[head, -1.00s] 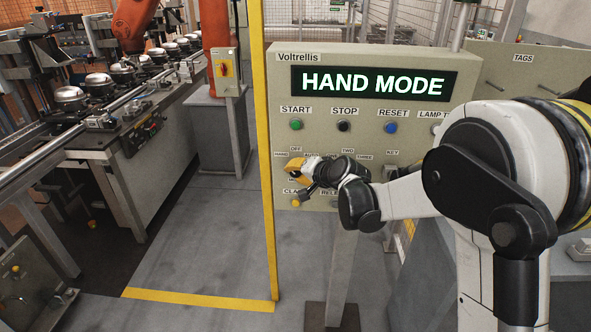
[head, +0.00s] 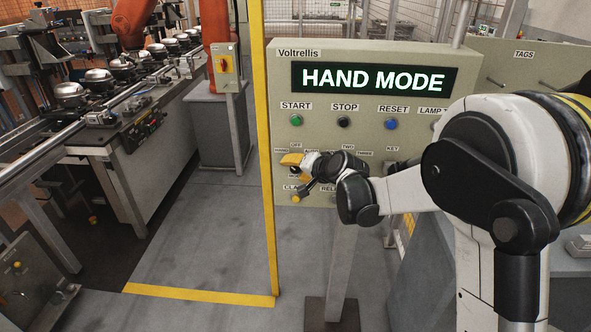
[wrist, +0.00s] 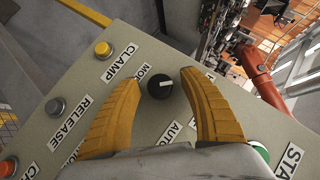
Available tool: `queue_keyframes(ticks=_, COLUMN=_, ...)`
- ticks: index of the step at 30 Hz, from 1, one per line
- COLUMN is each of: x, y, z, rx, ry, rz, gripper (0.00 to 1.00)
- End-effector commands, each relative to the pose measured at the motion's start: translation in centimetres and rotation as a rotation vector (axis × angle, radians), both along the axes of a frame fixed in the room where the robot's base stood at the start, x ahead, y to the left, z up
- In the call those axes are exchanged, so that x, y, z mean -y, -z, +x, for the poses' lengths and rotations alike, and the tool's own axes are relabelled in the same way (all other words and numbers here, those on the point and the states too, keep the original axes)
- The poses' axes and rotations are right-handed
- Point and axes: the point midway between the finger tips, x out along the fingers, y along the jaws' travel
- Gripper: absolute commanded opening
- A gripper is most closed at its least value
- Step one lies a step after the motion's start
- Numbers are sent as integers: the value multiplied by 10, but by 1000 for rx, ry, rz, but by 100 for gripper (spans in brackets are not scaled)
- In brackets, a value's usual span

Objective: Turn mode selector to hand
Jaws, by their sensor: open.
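The mode selector (wrist: 160,84) is a round black knob with a short white pointer mark, on the beige control panel (head: 460,58). Its MODE label is beside it in the wrist view, with AUTO partly visible nearby. The panel's display (head: 374,80) reads HAND MODE in lit letters. My gripper (wrist: 160,62) is open, its two yellow fingers on either side of the knob with visible gaps. In the head view my gripper (head: 291,160) is at the panel's lower left, and my wrist hides part of the lower row.
A green start button (head: 296,119), black stop button (head: 343,122) and blue reset button (head: 391,123) sit above. The yellow clamp button (wrist: 103,49) and grey release button (wrist: 55,107) are close to the fingers. A yellow post (head: 263,130) stands left of the panel.

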Motion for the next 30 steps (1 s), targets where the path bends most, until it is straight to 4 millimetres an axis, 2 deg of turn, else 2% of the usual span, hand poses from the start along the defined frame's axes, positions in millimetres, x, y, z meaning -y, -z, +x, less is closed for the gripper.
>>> queue_keyframes(ticks=5, x=9, y=-9, z=-13, rx=0, ry=1, rz=1, gripper=51)
queue_keyframes(ticks=12, x=35, y=-36, z=-52, rx=-1, ry=2, rz=1, gripper=51)
queue_keyframes(ticks=18, x=51, y=-53, z=-77, rx=0, ry=1, rz=1, gripper=51)
queue_keyframes(ticks=23, x=57, y=-59, z=-86, rx=-1, ry=1, rz=0, gripper=51)
queue_keyframes(ticks=30, x=57, y=-60, z=-87, rx=-1, ry=-1, rz=0, gripper=51)
